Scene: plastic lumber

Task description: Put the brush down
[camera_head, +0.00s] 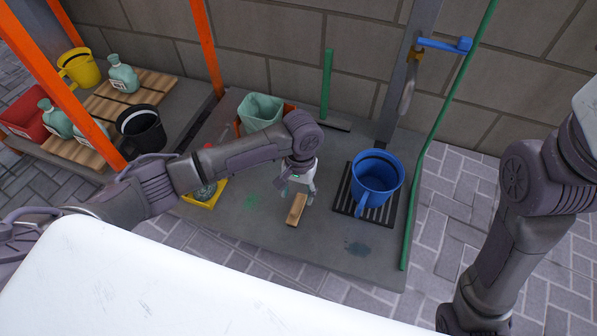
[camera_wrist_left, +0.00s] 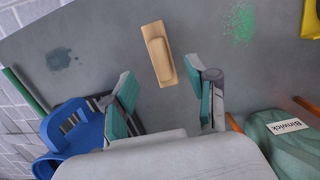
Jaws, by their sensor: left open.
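The brush (camera_head: 296,209), a small block with a tan wooden look, lies on the grey platform (camera_head: 310,238). It also shows in the left wrist view (camera_wrist_left: 158,54), flat on the grey surface. My left gripper (camera_head: 298,192) is just above and behind the brush in the head view. In the left wrist view its two teal-padded fingers (camera_wrist_left: 165,92) are spread, with the brush beyond the tips and nothing between the pads. My right arm stands at the right of the head view, but its gripper is out of view.
A blue bucket (camera_head: 376,178) stands on a black slatted mat (camera_head: 343,200) right of the gripper. A green bag (camera_head: 259,112) and a yellow tray (camera_head: 217,192) are to the left. A green hose (camera_head: 416,190) borders the right edge. Platform front is mostly clear.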

